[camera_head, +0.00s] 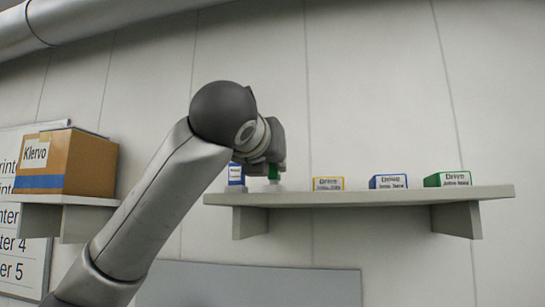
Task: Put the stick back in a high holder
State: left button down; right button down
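My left arm reaches up from the lower left to the left end of the high shelf. My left gripper (274,157) points down there, with its fingers closed around the upper part of a green stick (273,172). The stick is upright, and its lower end is at a small pale holder (273,182) on the shelf; I cannot tell how deep it sits. A blue stick with a white label (236,174) stands just left of it, in a similar pale base. The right gripper is not in view.
The grey wall shelf (360,197) carries yellow (328,184), blue (388,182) and green (447,179) "Drive" boxes, with gaps between them. A cardboard box labelled Klervo (88,165) rests on a lower left shelf (75,200).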

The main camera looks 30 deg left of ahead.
pick_arm(q)
jog(key=shift+f, duration=0.4)
dwell(1.0)
jog(key=c, duration=1.3)
grip_release()
jog(key=o, duration=0.5)
jog(key=shift+r, duration=4)
jog(key=shift+f, duration=0.1)
